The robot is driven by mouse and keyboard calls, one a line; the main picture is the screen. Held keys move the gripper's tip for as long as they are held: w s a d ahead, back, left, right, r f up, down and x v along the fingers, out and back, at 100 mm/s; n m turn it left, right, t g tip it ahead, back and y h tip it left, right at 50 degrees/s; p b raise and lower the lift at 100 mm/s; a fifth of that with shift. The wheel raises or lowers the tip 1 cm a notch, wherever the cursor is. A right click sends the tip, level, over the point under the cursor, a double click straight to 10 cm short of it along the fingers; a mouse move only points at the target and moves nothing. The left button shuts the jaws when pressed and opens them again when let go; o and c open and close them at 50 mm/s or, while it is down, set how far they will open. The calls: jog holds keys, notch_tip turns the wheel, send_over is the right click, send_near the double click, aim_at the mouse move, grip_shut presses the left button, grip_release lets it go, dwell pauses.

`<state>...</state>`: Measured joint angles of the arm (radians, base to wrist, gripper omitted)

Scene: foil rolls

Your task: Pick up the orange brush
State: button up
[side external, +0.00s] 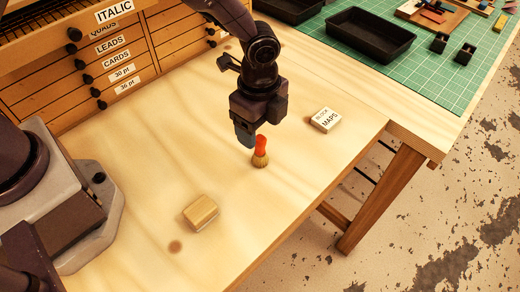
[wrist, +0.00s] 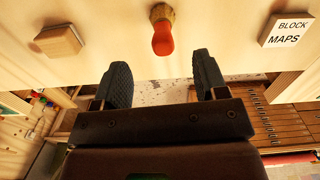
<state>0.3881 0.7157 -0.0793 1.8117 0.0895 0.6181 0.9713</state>
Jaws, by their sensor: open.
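The orange brush (side external: 260,150) stands upright on the wooden table, with its orange handle up and its tan bristles down. In the wrist view the brush (wrist: 162,32) shows at the top centre, its orange handle end towards the camera. My gripper (side external: 245,140) is above the table, close beside the brush on its left in the side view. In the wrist view my gripper (wrist: 160,80) has its two dark fingers apart with nothing between them. The brush lies beyond the fingertips, roughly in line with the gap. No contact with the brush is visible.
A small wooden block (side external: 201,213) lies at the table's front left. A white box labelled BLOCK MAPS (side external: 325,119) lies to the right of the brush. Labelled drawers (side external: 120,60) stand at the back left. Black trays (side external: 370,37) rest on a green mat (side external: 440,75). Bare table surrounds the brush.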

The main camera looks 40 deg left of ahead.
aim_at(260, 149)
notch_tip(260, 149, down, 8)
jog(key=shift+w+a+r, duration=0.1)
jog(key=shift+w+a, duration=0.05)
dwell(0.3)
jog(key=c, duration=1)
